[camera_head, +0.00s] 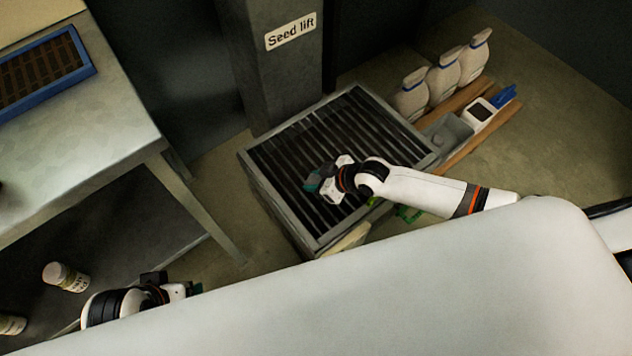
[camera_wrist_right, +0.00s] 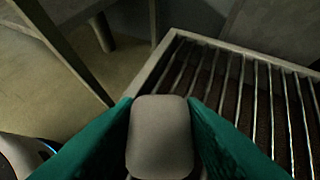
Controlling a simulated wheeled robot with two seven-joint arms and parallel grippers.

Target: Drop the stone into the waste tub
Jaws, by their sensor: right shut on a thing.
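The stone (camera_wrist_right: 160,138) is a smooth grey rounded block, seen in the right wrist view between the two green fingers. My right gripper (camera_head: 316,181) is shut on it, above the barred grate (camera_head: 290,150) of the seed lift. In the head view the stone is hidden by the gripper. My left gripper (camera_head: 192,289) is at the lower left, mostly hidden behind my own white body, and its fingers are too small to read.
The grate has a raised metal frame (camera_head: 262,185). A metal table (camera_head: 90,120) with a blue-rimmed tray (camera_head: 78,72) stands at the left, with a white jar (camera_head: 65,277) below. Several sacks (camera_head: 446,72) stand on planks behind the grate's right side. A green item (camera_head: 408,214) lies near my right forearm.

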